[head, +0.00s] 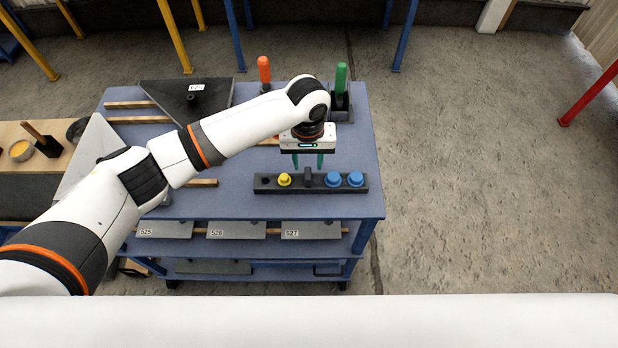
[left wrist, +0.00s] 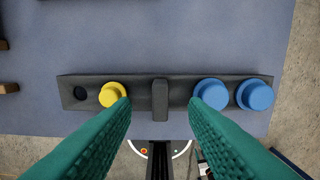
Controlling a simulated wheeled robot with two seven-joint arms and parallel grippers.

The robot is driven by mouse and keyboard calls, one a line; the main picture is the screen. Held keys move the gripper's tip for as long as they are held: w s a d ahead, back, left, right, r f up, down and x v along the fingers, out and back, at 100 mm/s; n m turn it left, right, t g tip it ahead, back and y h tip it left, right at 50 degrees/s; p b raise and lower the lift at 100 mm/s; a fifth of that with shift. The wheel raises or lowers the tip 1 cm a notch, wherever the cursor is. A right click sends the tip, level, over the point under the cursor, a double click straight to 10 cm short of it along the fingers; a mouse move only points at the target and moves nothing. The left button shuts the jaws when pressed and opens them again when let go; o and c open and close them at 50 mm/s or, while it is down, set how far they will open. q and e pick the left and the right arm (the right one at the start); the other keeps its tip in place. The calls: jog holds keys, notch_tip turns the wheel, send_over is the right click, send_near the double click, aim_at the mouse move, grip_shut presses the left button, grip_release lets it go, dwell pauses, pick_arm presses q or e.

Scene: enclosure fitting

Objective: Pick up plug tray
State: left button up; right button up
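The plug tray (head: 265,184) is a long dark bar near the front right of the blue table top. It carries one yellow plug (head: 284,180), two blue plugs (head: 344,180) and a raised block handle (head: 308,178) in the middle. In the left wrist view the tray (left wrist: 137,94) also shows an empty hole at its left end, and the handle (left wrist: 160,100) lies between my fingers' lines. My left gripper (head: 308,165) points down with its green fingers apart, above and just behind the tray. Nothing is between the fingers. My right gripper is not in view.
The blue table (head: 235,195) holds a dark plate (head: 190,95) at the back, wooden strips, and orange (head: 264,70) and green (head: 341,76) handled tools in holders. Lower shelves hold numbered grey panels (head: 236,230). A wooden bench (head: 20,165) stands at left. Table surface around the tray is clear.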

aim_at(308, 172)
pick_arm(q)
jog(key=f, duration=0.2)
jog(key=f+p, duration=0.1)
jog(key=f, duration=0.1)
jog(key=shift+s+f+p, duration=0.2)
jog(key=shift+f+p, duration=0.05)
jog(key=shift+p, duration=0.05)
jog(key=shift+f, duration=0.3)
jog(key=shift+c, duration=0.6)
grip_shut()
